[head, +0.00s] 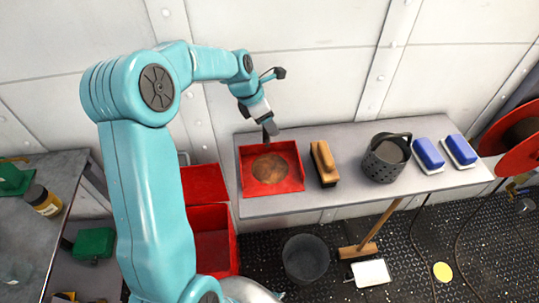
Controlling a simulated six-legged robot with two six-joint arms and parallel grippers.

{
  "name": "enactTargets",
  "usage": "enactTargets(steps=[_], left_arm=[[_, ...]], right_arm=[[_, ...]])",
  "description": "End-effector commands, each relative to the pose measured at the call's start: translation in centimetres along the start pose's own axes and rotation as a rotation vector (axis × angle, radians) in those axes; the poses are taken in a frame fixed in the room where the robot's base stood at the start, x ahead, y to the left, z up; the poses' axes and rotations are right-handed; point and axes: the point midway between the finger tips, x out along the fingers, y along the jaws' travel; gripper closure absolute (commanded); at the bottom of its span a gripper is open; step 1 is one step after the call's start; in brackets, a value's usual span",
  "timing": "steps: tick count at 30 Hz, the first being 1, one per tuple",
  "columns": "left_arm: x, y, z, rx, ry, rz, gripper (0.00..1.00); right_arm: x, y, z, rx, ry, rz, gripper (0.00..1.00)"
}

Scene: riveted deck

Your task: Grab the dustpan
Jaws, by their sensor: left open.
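A red shallow pan (297,184) with raised walls lies on the grey bench, with a round brown patch inside; it looks like the dustpan, but I see no clear handle. My left gripper (274,102) is open and empty, its fingers spread wide, above the pan's back edge near the wall. The lower dark fingertip overlaps that edge in the picture; I cannot tell whether it touches. A flat white piece (371,273) on the floor by the broom could also be a dustpan. My right gripper is not in view.
On the bench (345,197), right of the red pan, are a wooden brush (324,163), a dark perforated bucket (385,160) and two blue-and-white brushes (428,155). An open red box (209,219) stands left. A grey bin (306,259) and a broom (358,250) are on the floor.

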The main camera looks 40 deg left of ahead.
Motion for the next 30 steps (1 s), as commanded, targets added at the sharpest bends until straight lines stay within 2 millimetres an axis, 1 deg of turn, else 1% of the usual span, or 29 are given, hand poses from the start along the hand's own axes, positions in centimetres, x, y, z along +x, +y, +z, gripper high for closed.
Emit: enactTargets(steps=[3,8,11,12,13,24,28,30], left_arm=[[0.5,0.0,0.1,0.000,0.000,0.001,0.47],[0.5,0.0,0.1,0.001,-0.001,0.001,0.47],[0.5,0.0,0.1,0.001,0.000,0.001,0.77],[0.5,0.1,0.1,0.001,0.000,0.001,0.90],[0.5,0.0,0.1,0.001,0.000,0.000,0.99],[0.4,0.0,0.1,0.001,-0.001,0.001,1.00],[-0.4,0.1,0.5,0.002,-0.002,0.003,1.00],[-1.3,0.1,0.9,0.003,-0.003,0.004,1.00]], right_arm=[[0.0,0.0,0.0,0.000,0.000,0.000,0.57],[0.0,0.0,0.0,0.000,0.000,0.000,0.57],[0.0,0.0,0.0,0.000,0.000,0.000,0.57],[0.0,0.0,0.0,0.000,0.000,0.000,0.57],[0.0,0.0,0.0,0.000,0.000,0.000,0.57],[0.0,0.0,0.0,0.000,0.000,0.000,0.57],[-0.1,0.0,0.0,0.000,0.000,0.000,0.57],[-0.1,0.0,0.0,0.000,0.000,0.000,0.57]])
